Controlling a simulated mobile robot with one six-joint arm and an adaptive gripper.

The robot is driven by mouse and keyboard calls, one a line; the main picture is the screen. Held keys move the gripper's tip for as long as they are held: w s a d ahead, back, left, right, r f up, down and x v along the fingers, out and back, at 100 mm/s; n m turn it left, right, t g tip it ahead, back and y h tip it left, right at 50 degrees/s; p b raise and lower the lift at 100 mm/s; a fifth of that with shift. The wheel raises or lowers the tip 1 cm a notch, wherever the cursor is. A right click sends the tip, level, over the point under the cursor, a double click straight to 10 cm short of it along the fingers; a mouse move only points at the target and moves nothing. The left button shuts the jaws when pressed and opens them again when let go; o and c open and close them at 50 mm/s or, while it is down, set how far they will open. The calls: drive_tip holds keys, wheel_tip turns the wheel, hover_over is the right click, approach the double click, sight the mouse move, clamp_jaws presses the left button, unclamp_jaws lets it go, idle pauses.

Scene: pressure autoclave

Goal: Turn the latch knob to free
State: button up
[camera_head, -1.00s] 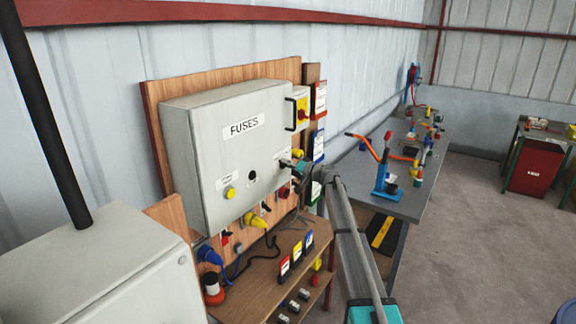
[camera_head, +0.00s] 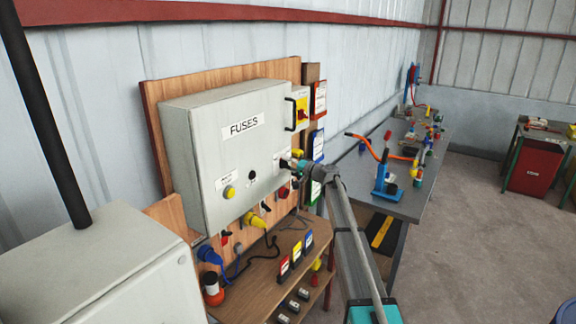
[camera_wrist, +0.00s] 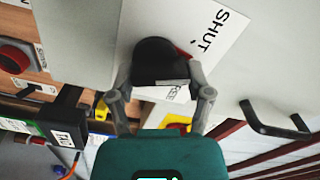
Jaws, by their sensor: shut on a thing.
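The latch knob (camera_wrist: 158,62) is black and rounded, on the front of the grey fuse box. In the wrist view it sits between the two fingers of my gripper (camera_wrist: 160,84), which are shut on it. A white label (camera_wrist: 205,30) beside the knob reads "SHUT", and part of a second word shows below the knob. In the head view the grey box (camera_head: 205,165) is marked "FUSES" and its door looks closed. There my gripper (camera_head: 288,163) meets the right side of the box front and hides most of the knob.
A yellow button (camera_head: 229,192) and a black round fitting (camera_head: 252,173) are on the box front. A black handle (camera_wrist: 270,125) shows in the wrist view. Plugs and cables hang below the box, over a wooden shelf (camera_head: 262,282). A grey bench (camera_head: 405,205) stands to the right.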

drive_tip(key=m, duration=0.7)
drive_tip(key=shift+w+f, duration=0.15)
drive_tip(key=shift+w, duration=0.05)
drive_tip(key=m, duration=0.6)
drive_tip(key=shift+d+f, duration=0.1)
drive_tip(key=shift+f, duration=0.05)
drive_tip(key=shift+m+b, duration=0.3)
drive_tip(key=o, duration=1.1)
drive_tip(key=shift+o, duration=0.2)
drive_tip(key=v, duration=1.2)
